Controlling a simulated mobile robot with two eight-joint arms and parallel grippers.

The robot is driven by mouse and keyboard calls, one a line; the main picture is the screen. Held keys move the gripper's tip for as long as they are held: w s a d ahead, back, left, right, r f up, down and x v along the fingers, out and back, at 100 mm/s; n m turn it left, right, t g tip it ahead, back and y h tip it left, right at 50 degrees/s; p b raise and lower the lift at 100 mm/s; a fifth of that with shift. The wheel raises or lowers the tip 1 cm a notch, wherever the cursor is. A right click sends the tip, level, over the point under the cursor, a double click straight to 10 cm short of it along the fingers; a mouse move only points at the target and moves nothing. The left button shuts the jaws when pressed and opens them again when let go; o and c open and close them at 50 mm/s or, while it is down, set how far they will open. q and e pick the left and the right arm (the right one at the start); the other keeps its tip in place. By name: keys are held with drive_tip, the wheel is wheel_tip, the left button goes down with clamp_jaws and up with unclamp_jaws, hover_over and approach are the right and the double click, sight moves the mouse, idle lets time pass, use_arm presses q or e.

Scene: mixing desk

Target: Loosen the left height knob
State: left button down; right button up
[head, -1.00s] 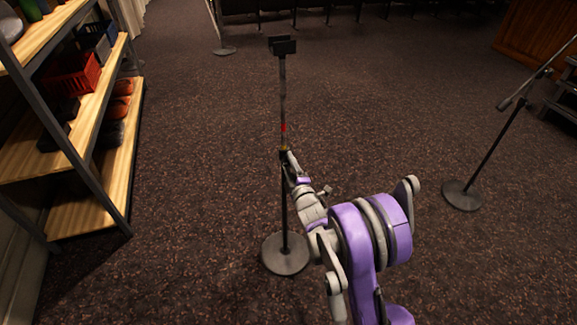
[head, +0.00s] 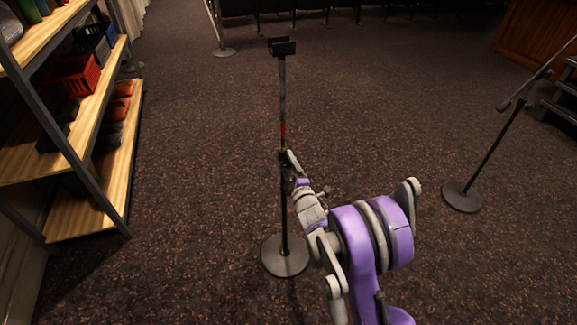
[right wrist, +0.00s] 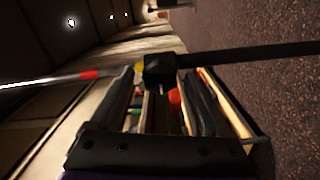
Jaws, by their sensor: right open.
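A thin dark stand stands upright on a round grey base (head: 285,255) in the head view. Its upper pole (head: 282,100) has a red band and carries a small black U-shaped bracket (head: 282,46). The black height collar with its knob (right wrist: 159,72) shows in the right wrist view, where the stand runs sideways across the picture. My right gripper (head: 288,160) is at this collar, from the right side. Its jaws are open, one finger to each side of the knob. Whether they touch it cannot be told. My left gripper is not in view.
A wooden shelf unit (head: 100,190) with a red crate (head: 75,75) and shoes stands at the left. Another stand with a round base (head: 462,196) is at the right.

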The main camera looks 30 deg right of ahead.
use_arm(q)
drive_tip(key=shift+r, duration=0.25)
use_arm(e)
drive_tip(key=v, duration=1)
drive_tip(key=shift+s, duration=0.35)
drive_tip(key=shift+a, duration=0.15)
drive_tip(key=s+a+m+g+y, duration=0.1)
drive_tip(key=s+a+m+g, duration=0.4)
drive_tip(key=s, duration=0.4)
drive_tip(key=s+a+f+m+g+y, duration=0.15)
drive_tip(key=s+a+m+g, duration=0.25)
drive_tip(key=s+a, duration=0.4)
drive_tip(key=s+a+m+g+y, duration=0.2)
drive_tip(key=s+a+m+g, duration=0.25)
drive_tip(key=s, duration=0.55)
use_arm(q)
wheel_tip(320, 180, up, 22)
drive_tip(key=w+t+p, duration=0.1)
drive_tip(key=p, duration=1.9)
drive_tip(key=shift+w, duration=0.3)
use_arm(e)
wheel_tip(320, 180, up, 23)
drive_tip(key=w+t, duration=0.1)
drive_tip(key=shift+w+f+n, duration=0.2)
drive_tip(key=shift+w+n, duration=0.15)
